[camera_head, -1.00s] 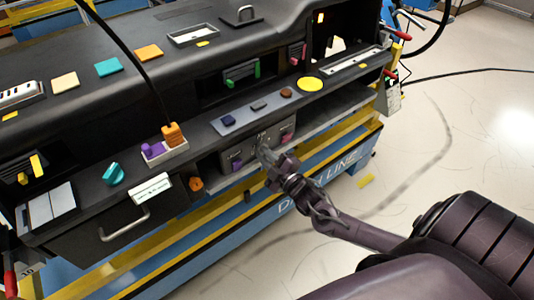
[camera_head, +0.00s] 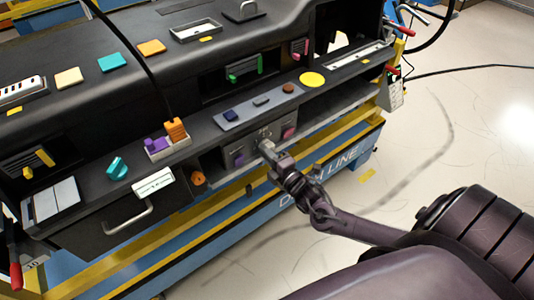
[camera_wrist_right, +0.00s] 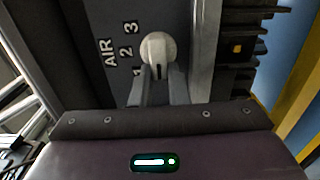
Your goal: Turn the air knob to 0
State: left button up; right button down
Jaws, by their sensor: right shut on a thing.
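The air knob (camera_wrist_right: 158,48) is a round white-grey dial with a raised grip in the right wrist view. The word AIR and the numbers 1, 2 and 3 stand to its left on the dark panel (camera_wrist_right: 180,15). No 0 shows; the fingers cover the panel below the knob. A dark mark on the grip points down in that view. My right gripper (camera_wrist_right: 160,78) is shut on the knob's grip, one finger on each side. In the head view my right gripper (camera_head: 267,147) reaches the panel's front and mostly hides the knob. My left gripper is not in view.
A purple knob (camera_head: 239,160) and a pink knob (camera_head: 289,133) flank the gripper on the panel. An orange knob (camera_head: 198,178) and a drawer handle (camera_head: 127,222) are to the left. A shelf ledge (camera_head: 340,98) extends to the right. Open floor (camera_head: 440,150) lies right.

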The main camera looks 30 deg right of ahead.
jog(key=shift+w+d+r, duration=0.1)
jog(key=shift+w+r, duration=0.05)
jog(key=shift+r, duration=0.1)
jog(key=c, duration=1.6)
grip_release()
jog(key=shift+o, duration=1)
jog(key=shift+f, duration=0.1)
jog(key=s, duration=0.7)
jog(key=shift+s+d+f+b, duration=0.25)
jog(key=shift+s+b, duration=0.1)
jog(key=shift+b, duration=0.05)
